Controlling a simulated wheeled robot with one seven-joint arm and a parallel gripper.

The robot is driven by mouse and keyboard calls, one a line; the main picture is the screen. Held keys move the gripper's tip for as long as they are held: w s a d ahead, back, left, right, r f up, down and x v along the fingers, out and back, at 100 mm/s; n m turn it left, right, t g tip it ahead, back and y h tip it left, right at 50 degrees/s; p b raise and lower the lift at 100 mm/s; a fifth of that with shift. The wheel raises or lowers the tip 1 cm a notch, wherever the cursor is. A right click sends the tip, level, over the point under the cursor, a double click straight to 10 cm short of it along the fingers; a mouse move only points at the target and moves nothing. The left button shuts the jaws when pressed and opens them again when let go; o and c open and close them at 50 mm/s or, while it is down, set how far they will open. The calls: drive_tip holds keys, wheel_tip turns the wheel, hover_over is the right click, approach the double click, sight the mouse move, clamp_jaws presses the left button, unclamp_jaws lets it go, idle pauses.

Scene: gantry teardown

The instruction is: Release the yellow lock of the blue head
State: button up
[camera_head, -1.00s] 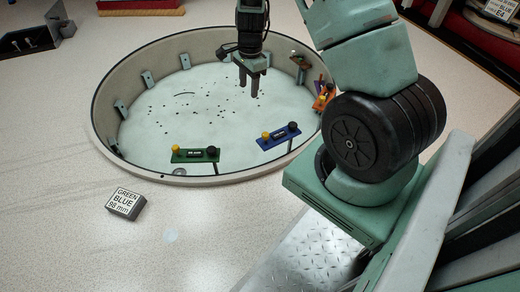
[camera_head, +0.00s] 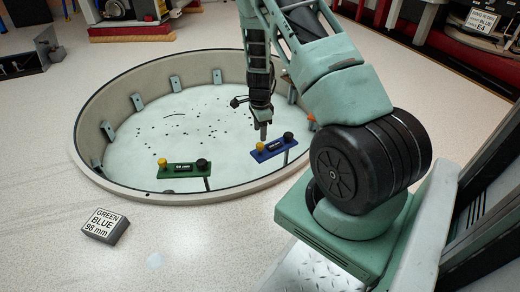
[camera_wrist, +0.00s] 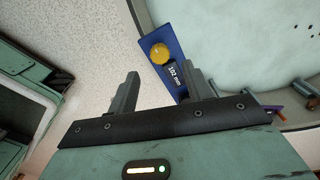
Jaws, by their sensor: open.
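The blue head (camera_head: 272,151) is a blue bar on a post at the right side of the round pit. It has a yellow lock knob (camera_head: 260,146) at its left end and a black knob (camera_head: 288,136) at its right. My gripper (camera_head: 262,133) hangs at the blue head, near the yellow knob. In the wrist view, my open, empty gripper (camera_wrist: 163,74) points towards the blue head (camera_wrist: 155,23), with the yellow knob (camera_wrist: 159,54) apart from and beyond the fingertips. A "102 mm" display shows there.
A green head (camera_head: 184,171) with yellow and black knobs stands left of the blue one. The pit rim (camera_head: 150,198) surrounds both. A "GREEN BLUE 98 mm" block (camera_head: 105,225) lies on the floor. Part of an orange thing (camera_head: 311,118) shows by the right wall.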

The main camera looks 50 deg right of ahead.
sight(260, 144)
wheel_tip(260, 144, down, 7)
drive_tip(key=b, duration=0.3)
drive_tip(key=shift+r, duration=0.15)
